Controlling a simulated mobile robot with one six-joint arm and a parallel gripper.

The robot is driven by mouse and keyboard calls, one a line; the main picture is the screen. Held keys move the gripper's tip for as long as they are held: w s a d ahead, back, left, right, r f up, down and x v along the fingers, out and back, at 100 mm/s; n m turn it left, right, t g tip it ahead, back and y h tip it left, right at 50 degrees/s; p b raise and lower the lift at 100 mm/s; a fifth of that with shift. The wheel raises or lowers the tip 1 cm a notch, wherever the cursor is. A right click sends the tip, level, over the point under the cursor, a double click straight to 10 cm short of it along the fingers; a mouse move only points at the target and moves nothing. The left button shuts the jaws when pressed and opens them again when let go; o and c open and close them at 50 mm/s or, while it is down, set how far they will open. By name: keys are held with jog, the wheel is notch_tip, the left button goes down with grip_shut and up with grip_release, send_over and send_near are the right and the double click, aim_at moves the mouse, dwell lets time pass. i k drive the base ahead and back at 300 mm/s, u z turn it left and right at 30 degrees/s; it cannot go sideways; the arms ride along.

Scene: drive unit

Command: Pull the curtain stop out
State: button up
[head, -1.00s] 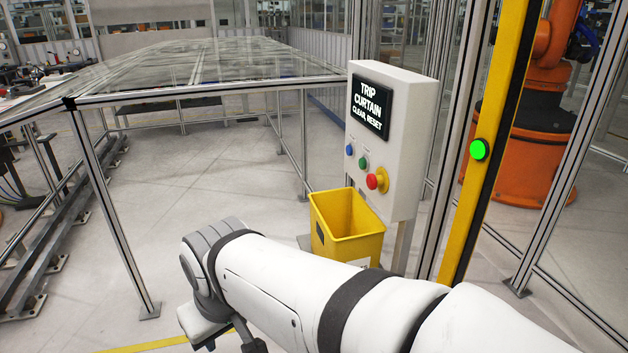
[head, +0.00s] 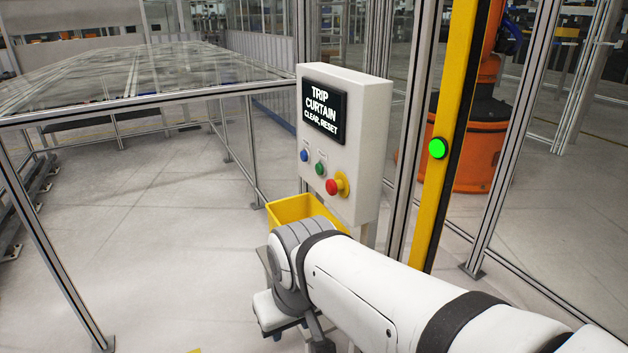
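The curtain stop is a red mushroom button (head: 332,187) with a yellow collar, on the front of a white control box (head: 366,150) right of the middle in the head view. A green button (head: 320,169) and a blue button (head: 304,155) sit in a row to its left. The box's black display (head: 323,111) reads "TRIP CURTAIN CLEAR, RESET". My arm comes in from the lower right, and its wrist is in front of and below the box, apart from the red button in the picture. My gripper's fingers do not show.
A yellow bin (head: 290,210) stands under the box, partly hidden by my arm. Right of the box is a yellow post (head: 447,130) with a lit green lamp (head: 438,148). A glass-topped metal frame (head: 150,85) stands at the left. The floor between is clear.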

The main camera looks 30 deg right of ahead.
aim_at(331, 186)
jog(key=z, duration=0.1)
jog(key=i, duration=1)
